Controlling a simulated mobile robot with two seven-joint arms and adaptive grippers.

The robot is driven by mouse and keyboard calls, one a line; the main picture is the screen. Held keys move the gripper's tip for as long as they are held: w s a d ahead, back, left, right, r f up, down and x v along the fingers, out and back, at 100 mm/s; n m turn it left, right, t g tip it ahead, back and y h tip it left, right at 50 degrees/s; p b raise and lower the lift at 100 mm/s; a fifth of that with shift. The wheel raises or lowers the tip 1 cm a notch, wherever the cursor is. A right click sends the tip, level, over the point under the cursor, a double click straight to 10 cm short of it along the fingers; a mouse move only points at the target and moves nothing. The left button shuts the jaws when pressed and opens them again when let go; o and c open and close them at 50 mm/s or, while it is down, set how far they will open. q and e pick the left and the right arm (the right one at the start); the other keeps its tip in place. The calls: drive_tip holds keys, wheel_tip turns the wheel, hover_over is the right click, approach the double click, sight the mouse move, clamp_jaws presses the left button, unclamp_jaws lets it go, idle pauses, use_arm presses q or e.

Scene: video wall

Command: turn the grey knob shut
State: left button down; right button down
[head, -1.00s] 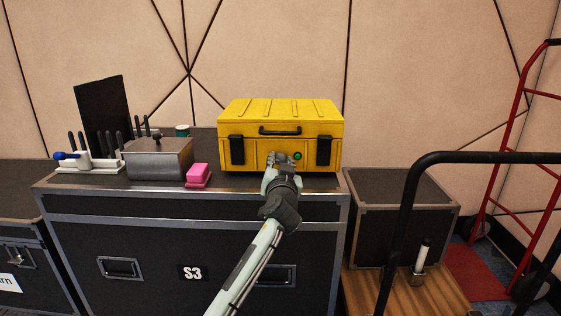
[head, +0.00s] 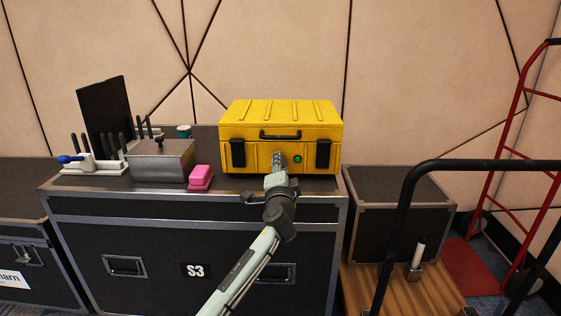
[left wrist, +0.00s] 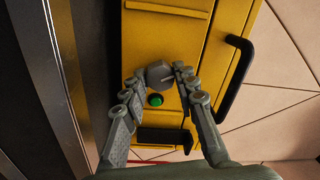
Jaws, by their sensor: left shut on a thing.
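The grey knob (left wrist: 160,74) is on the front of the yellow case (head: 281,115), between my left fingertips in the left wrist view. My left gripper (head: 279,160) reaches the case front from below in the head view and hides the knob there. Its fingers are shut on the knob, one on each side. A green round button (left wrist: 155,100) sits close beside the knob; it also shows in the head view (head: 297,159), just right of my fingers. My right gripper is in neither view.
The case stands on a black flight case (head: 110,205) marked S3. A pink block (head: 201,175), a grey lidded box (head: 160,160) and a rack of black handles (head: 95,166) stand to the left. A black cart handle (head: 405,190) rises at right.

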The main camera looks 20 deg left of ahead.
use_arm(q)
drive_tip(key=m+p, duration=0.1)
drive_tip(key=m, duration=0.2)
drive_tip(key=shift+r+m+p, duration=0.15)
drive_tip(key=shift+m+p, duration=0.7)
drive_tip(key=shift+m, duration=0.75)
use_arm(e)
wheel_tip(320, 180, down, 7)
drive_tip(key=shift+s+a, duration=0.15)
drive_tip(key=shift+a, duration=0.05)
use_arm(q)
drive_tip(key=c, duration=1.2)
unclamp_jaws()
drive_tip(key=v, duration=1.2)
drive_tip(key=shift+a, duration=0.1)
